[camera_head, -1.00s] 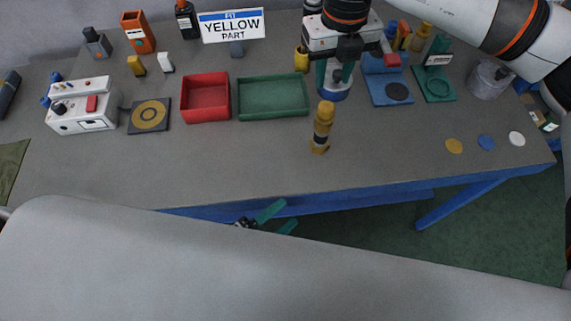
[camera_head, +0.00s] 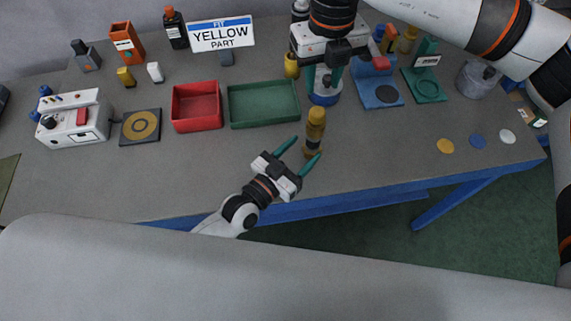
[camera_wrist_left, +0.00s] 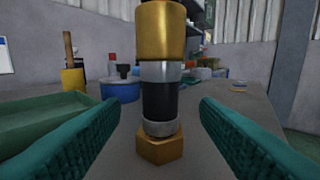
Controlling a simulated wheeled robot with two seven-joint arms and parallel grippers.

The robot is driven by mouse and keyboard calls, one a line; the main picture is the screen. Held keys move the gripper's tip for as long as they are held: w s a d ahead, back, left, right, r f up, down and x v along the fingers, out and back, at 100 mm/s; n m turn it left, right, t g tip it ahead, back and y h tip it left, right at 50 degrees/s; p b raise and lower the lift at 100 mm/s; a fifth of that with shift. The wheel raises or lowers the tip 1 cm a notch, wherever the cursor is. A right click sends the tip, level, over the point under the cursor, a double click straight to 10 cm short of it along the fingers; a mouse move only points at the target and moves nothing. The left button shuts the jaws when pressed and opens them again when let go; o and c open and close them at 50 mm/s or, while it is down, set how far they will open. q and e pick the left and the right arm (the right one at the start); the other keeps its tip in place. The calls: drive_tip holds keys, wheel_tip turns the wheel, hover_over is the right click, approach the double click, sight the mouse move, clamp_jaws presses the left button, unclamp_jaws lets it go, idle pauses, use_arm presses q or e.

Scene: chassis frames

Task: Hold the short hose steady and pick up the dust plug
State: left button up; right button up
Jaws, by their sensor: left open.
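The short hose (camera_head: 314,138) stands upright near the table's front edge. In the left wrist view the hose (camera_wrist_left: 160,102) is black between silver collars, with a brass hex nut below and a wide gold fitting above. My left gripper (camera_head: 308,148) is open, its teal fingers pointing at the hose from either side, apart from it in the wrist view. My right gripper (camera_head: 324,77) points down over a round blue-and-white holder (camera_head: 325,97), its fingers spread around its middle. Whether it grips anything there is unclear. I cannot make out the dust plug for certain.
A green tray (camera_head: 264,122) and a red tray (camera_head: 197,127) lie left of the hose. Blue (camera_head: 380,104) and green (camera_head: 425,97) fixtures stand right of my right gripper. Yellow, blue and white discs lie at the right. The table front between hose and discs is clear.

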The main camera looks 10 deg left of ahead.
sight(308, 145)
use_arm(q)
drive_tip(key=x, duration=0.5)
drive_tip(key=c, duration=1.2)
drive_tip(key=shift+c, duration=0.2)
